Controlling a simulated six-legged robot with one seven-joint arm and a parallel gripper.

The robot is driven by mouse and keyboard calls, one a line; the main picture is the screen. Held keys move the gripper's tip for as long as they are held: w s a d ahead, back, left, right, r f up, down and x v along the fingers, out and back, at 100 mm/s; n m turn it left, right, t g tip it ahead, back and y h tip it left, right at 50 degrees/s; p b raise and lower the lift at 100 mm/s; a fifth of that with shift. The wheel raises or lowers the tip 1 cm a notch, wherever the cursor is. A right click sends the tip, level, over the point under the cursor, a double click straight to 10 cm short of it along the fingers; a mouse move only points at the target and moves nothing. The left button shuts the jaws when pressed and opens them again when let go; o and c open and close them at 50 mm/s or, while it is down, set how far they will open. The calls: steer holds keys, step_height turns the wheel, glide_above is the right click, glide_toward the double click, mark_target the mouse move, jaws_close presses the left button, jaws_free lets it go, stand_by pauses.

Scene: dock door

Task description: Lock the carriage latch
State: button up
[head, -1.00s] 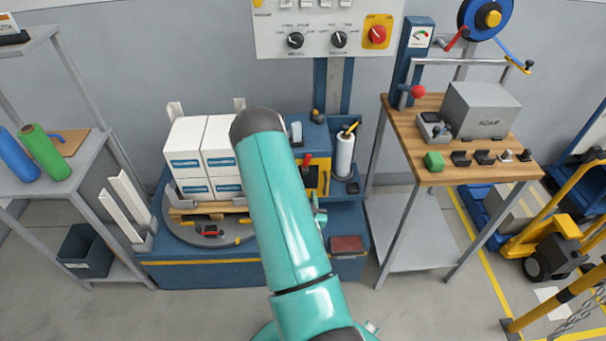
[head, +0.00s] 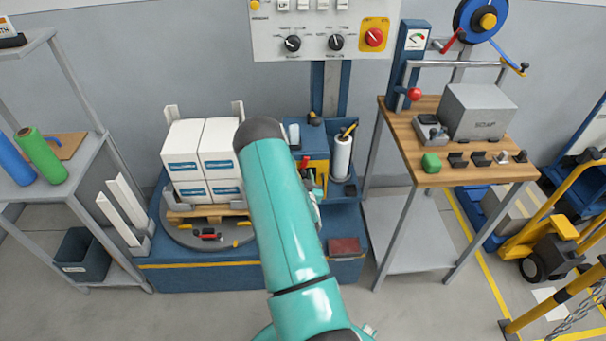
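The wrapping machine's carriage (head: 314,140), a blue and yellow unit beside the mast, is partly hidden behind my teal arm. A small red-tipped lever (head: 305,161) stands at its yellow front, just right of my arm. I cannot tell whether this lever is the carriage latch or how the latch is set. A white film roll (head: 342,158) stands upright on the carriage's right side. My arm's link crosses the middle of the picture and hides what lies behind it. My gripper's fingers do not show, so their distance from the latch cannot be seen.
White boxes (head: 186,153) stand on a wooden pallet on the round grey turntable (head: 181,234). A control panel (head: 270,38) hangs above. A workbench (head: 402,128) with a grey box stands right, a grey shelf (head: 52,198) left. The front floor is clear.

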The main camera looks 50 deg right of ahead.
steer(key=shift+w+d, duration=0.35)
jaws_close()
steer(key=shift+s+d+f+n, duration=0.1)
steer(key=shift+s+d+n, duration=0.15)
steer(key=shift+n, duration=0.5)
steer(key=shift+s+d+n, duration=0.15)
steer(key=shift+s+n, duration=0.1)
steer(key=shift+n, duration=0.5)
jaws_free()
steer(key=v, duration=1.3)
steer(key=shift+s+a, duration=0.3)
